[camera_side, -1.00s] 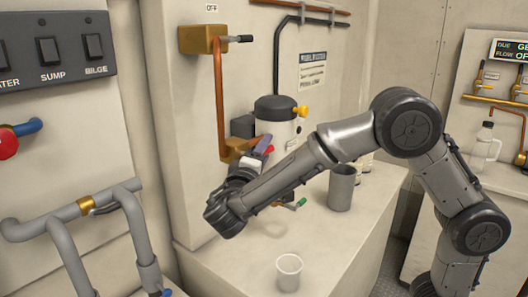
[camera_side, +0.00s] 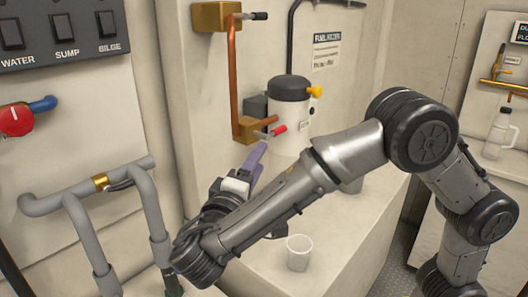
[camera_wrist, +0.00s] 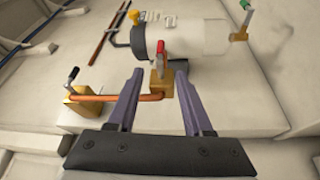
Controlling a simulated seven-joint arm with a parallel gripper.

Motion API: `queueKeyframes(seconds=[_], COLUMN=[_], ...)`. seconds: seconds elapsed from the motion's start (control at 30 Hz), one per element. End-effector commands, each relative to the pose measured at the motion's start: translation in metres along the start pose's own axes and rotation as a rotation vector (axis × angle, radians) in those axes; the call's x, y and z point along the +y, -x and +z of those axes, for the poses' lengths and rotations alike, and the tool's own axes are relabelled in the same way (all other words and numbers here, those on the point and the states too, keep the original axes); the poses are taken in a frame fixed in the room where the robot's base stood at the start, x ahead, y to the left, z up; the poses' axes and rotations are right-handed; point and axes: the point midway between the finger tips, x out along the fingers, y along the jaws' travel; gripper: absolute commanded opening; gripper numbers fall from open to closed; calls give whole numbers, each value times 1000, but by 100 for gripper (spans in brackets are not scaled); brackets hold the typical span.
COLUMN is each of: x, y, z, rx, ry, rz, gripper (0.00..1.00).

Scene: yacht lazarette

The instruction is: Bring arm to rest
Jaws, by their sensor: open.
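My gripper (camera_wrist: 160,98) is open and empty in the wrist view, its two purple fingers spread apart. Between and beyond the fingertips is the brass valve with the red handle (camera_wrist: 161,52), standing apart from them as far as I can tell. In the side view my gripper (camera_side: 258,157) is left of the white fuel filter (camera_side: 290,137), with its fingers just below the red-handled valve (camera_side: 277,131). My forearm spans the middle of the side view and hides part of the counter.
A translucent cup (camera_side: 299,252) stands on the counter below my forearm. A grey cylinder (camera_side: 352,184) is partly hidden behind my arm. Grey pipes (camera_side: 90,187) and a switch panel (camera_side: 60,30) are at left. A copper pipe (camera_side: 233,85) runs down from a brass block (camera_side: 215,16).

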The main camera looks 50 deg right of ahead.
Motion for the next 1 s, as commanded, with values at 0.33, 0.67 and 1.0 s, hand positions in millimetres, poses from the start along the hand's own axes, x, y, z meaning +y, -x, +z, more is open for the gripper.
queueKeyframes(seconds=[0.33,0.67,1.0], x=[0,35,45], y=[7,-53,-138], z=[0,25,214], rx=[-1,-155,-586], ry=[-1,-87,-209], rz=[-1,-19,-549], gripper=[51,51,51])
